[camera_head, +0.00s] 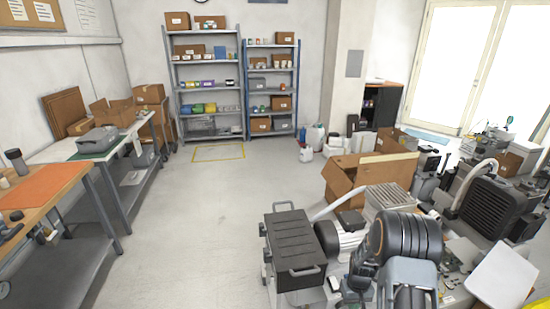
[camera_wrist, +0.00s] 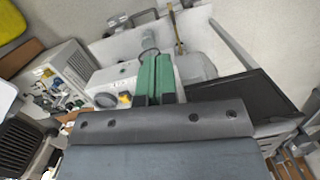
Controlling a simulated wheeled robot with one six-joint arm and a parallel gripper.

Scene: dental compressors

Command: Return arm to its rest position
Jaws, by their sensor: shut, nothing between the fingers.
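My gripper (camera_wrist: 157,62) shows in the wrist view as two green fingers pressed together, with nothing between them. The fingers are in front of a white machine with a yellow knob (camera_wrist: 124,98) and a grey cylinder; I cannot tell how far off these are. In the head view my arm (camera_head: 405,238) stands folded at the lower right, among the equipment. My gripper's fingers cannot be made out in that view.
A black-topped cart (camera_head: 293,243) stands just left of my arm. An open cardboard box (camera_head: 345,187) and a black ribbed unit (camera_head: 487,208) are behind and to the right. Workbenches (camera_head: 62,185) line the left. Shelves (camera_head: 205,80) stand at the back. The middle floor is clear.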

